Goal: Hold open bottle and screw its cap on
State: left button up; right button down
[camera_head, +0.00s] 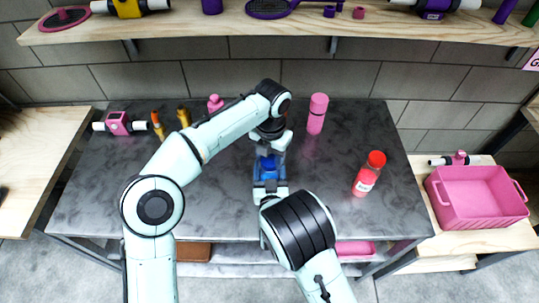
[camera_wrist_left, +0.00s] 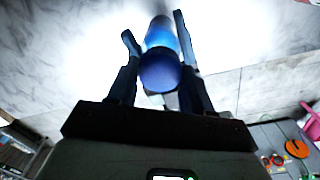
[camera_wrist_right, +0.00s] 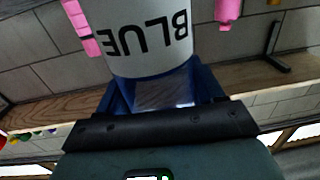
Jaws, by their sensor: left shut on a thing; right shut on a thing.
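A blue bottle (camera_head: 268,168) stands in the middle of the dark marbled table, partly hidden by my arms. Its white label (camera_wrist_right: 145,40) reads BLUE upside down in the right wrist view. My right gripper (camera_head: 270,190) is shut on the bottle's body from the near side. My left gripper (camera_head: 268,150) reaches down from above, and its fingers lie on both sides of the rounded dark blue cap (camera_wrist_left: 160,70). The lighter blue bottle part shows beyond the cap in the left wrist view. The thread between cap and bottle is hidden.
A pink bottle (camera_head: 317,114) stands at the back, and a red-capped bottle (camera_head: 369,174) at the right. A pink crate (camera_head: 468,222) sits on the right side table. A shelf (camera_head: 300,25) spans the back.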

pick_arm(q)
jog(key=m, duration=0.2)
jog(key=shift+m, duration=0.3)
jog(key=o, duration=1)
jog(key=shift+r, duration=2.25)
jog(key=shift+c, duration=0.4)
